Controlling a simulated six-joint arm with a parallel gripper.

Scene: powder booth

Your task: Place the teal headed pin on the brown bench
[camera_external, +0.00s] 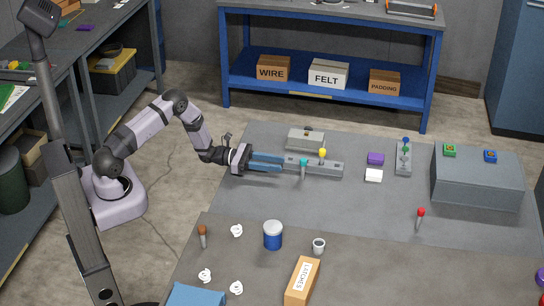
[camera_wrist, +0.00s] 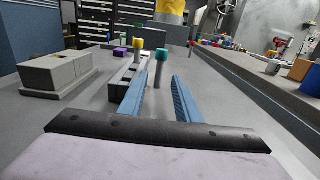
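The teal headed pin (camera_external: 304,164) stands upright with a grey shank, close beside the near side of a grey slotted rail. In the wrist view the teal headed pin (camera_wrist: 162,55) appears in the gap between my fingers, seemingly just beyond their tips. My gripper (camera_external: 283,164) is open and empty, its blue fingers low and pointing right towards the pin; they also show in the wrist view (camera_wrist: 161,77). The brown bench (camera_external: 375,260) is the brownish-grey surface at the bottom; in the wrist view it runs along the right (camera_wrist: 255,75).
A yellow headed pin (camera_external: 322,153) stands at the grey rail (camera_external: 333,171). A grey block (camera_external: 306,139) lies behind. A red headed pin (camera_external: 420,213) stands front right. The bench holds a brown headed pin (camera_external: 202,233), blue can (camera_external: 273,236), mug (camera_external: 319,246) and LATCHES box (camera_external: 302,282).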

